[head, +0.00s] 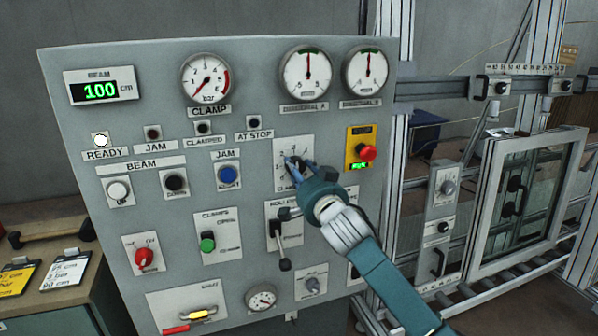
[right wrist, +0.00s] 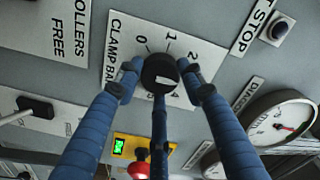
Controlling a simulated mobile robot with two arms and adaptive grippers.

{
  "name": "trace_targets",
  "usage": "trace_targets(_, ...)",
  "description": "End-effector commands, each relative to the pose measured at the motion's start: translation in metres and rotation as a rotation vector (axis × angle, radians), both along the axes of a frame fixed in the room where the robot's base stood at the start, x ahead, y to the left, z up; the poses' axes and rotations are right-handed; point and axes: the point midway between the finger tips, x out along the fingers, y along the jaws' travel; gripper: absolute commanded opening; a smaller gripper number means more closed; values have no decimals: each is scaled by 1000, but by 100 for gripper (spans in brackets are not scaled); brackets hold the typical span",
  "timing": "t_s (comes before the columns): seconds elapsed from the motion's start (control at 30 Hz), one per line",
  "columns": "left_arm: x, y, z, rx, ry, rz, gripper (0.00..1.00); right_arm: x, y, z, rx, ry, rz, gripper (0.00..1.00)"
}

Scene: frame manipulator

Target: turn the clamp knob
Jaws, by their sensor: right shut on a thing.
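The clamp knob (right wrist: 160,69) is a small black round knob on a white plate (right wrist: 118,70) marked "CLAMP BA…" with a scale showing 0, 1 and 2; the higher numbers are partly hidden. A pale mark shows on the knob's face; which number it points to is hard to tell. In the head view the plate (head: 293,147) sits right of the panel's middle, and my gripper mostly covers the knob. My right gripper (right wrist: 160,80) has its blue fingers closed around the knob, on both sides and below; it also shows in the head view (head: 298,168). My left gripper is not in view.
A yellow plate with a red button (head: 367,153) is close right of the gripper. The rollers lever (head: 282,245) is below it. The clamp gauge (head: 206,79) needle points near the low end. The beam display (head: 95,91) reads 100 cm. A framed window (head: 520,200) stands right.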

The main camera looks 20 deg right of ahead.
Motion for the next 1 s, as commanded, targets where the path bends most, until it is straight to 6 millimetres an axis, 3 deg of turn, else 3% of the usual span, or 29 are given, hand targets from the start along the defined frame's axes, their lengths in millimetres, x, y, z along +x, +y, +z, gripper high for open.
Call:
trace_targets(0.37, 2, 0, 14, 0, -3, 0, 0, 0, 2, -2, -213, 1, 3, 12)
trace_targets(1.0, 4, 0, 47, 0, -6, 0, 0, 0, 0, -5, -821, -16, 5, 12)
